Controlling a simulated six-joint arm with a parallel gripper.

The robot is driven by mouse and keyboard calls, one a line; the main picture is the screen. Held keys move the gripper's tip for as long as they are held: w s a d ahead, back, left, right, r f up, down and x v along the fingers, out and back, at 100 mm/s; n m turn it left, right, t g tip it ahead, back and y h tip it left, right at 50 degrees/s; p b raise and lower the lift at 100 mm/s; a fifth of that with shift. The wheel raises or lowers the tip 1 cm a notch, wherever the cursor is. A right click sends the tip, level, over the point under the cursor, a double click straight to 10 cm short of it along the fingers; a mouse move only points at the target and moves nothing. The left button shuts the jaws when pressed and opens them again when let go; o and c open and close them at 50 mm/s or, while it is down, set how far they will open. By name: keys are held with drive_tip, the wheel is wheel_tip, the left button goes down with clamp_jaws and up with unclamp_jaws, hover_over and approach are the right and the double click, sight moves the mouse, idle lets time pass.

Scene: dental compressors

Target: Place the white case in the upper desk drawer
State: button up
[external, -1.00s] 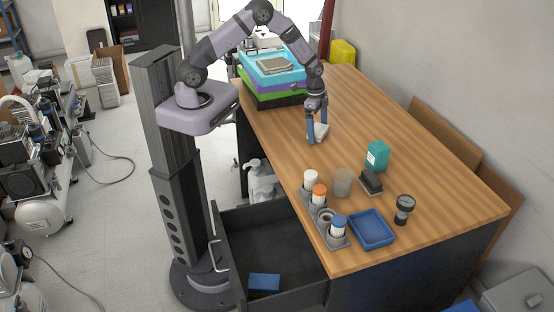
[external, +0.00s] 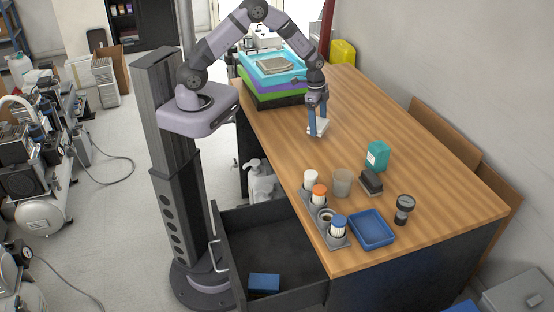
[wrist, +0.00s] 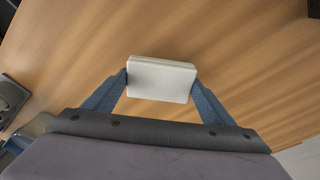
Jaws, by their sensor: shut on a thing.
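The white case (external: 318,127) is a small flat box, and my gripper (external: 317,122) is shut on it above the wooden desk. In the wrist view the white case (wrist: 161,80) sits between the two blue fingers of my gripper (wrist: 160,85), one at each end. The upper desk drawer (external: 270,245) is pulled open at the front left of the desk. A blue box (external: 264,283) lies inside it near its front end, and much of its floor is bare.
On the desk (external: 420,160) stand a bottle rack (external: 333,235) with several bottles, a clear cup (external: 342,182), a teal box (external: 377,156), a dark block (external: 371,183), a blue tray (external: 371,230) and a black gauge-like item (external: 404,209). Stacked crates (external: 272,85) stand at the back.

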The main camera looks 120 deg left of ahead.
drive_tip(key=shift+r+b, duration=0.95)
drive_tip(key=shift+r, duration=3.25)
drive_tip(key=w+d+r+m+b, duration=0.25)
drive_tip(key=w+d+b, duration=0.45)
drive_tip(key=d, duration=0.5)
drive_tip(key=m+h+b, duration=0.1)
drive_tip(key=m+b, duration=0.6)
drive_tip(key=b, duration=0.6)
hover_over(273, 265)
wheel_tip(273, 265, down, 24)
drive_tip(key=f, duration=0.1)
drive_tip(key=shift+n, duration=0.25)
drive_tip(key=shift+s+a+f, duration=0.1)
drive_tip(key=shift+f, duration=2.4)
drive_tip(key=shift+s+a+f, duration=0.1)
drive_tip(key=shift+f, duration=2.35)
